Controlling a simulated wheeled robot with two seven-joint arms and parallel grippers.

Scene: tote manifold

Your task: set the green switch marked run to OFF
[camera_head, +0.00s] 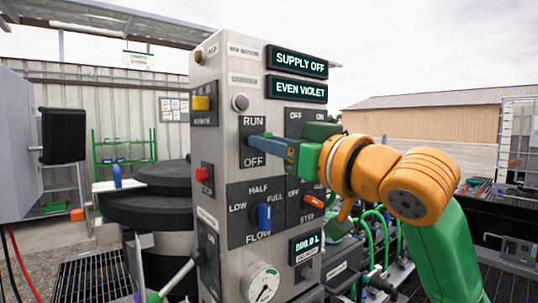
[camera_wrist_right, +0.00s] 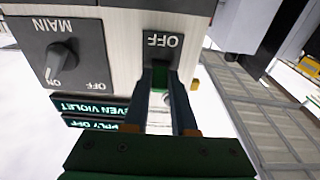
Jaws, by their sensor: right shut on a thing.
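The run switch plate (camera_head: 247,124) is on the grey panel, with RUN printed above and OFF below. My right gripper (camera_head: 258,143) reaches in from the right and its fingers cover the switch in the head view. In the right wrist view the OFF label (camera_wrist_right: 163,41) shows upside down, and the green switch (camera_wrist_right: 160,74) shows between the two fingers of the right gripper (camera_wrist_right: 160,80). The fingers are shut on it. Which way the switch is set is hidden by the fingers. My left gripper is in neither view.
The displays read SUPPLY OFF (camera_head: 299,62) and EVEN VIOLET (camera_head: 298,88). A blue flow knob (camera_head: 264,217) and an orange-red stir knob (camera_head: 313,201) sit below the gripper. A red stop button (camera_head: 205,174) is left. The MAIN knob (camera_wrist_right: 62,58) is near the fingers.

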